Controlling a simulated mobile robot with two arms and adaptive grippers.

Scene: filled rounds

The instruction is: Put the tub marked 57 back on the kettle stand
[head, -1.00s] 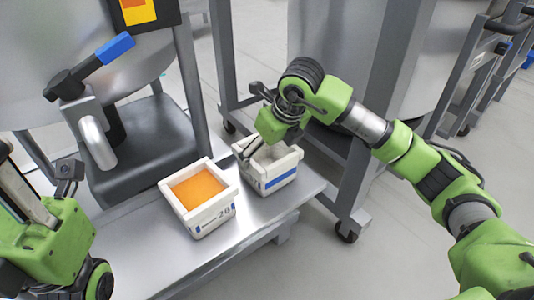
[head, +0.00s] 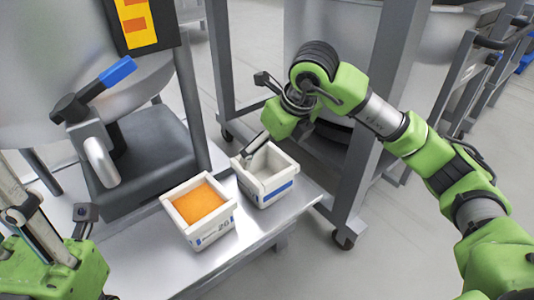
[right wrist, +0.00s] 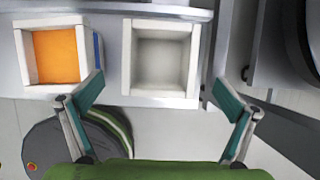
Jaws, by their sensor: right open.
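A white tub with a grey, empty inside and a blue stripe (head: 277,194) stands upright on the steel stand (head: 135,246) in front of the kettle. I can read no number on it. It also shows in the right wrist view (right wrist: 163,95). Left of it stands a white tub with orange contents (head: 211,232), whose number looks like 26. My right gripper (head: 257,148) is open at the empty tub's far left rim in the head view. In the right wrist view its fingers (right wrist: 160,82) are spread apart with nothing between them.
A large steel kettle (head: 50,60) with a blue-tipped lever (head: 112,74) stands behind the stand at left. A wheeled steel frame (head: 352,190) is close on the right. The front left of the stand is bare.

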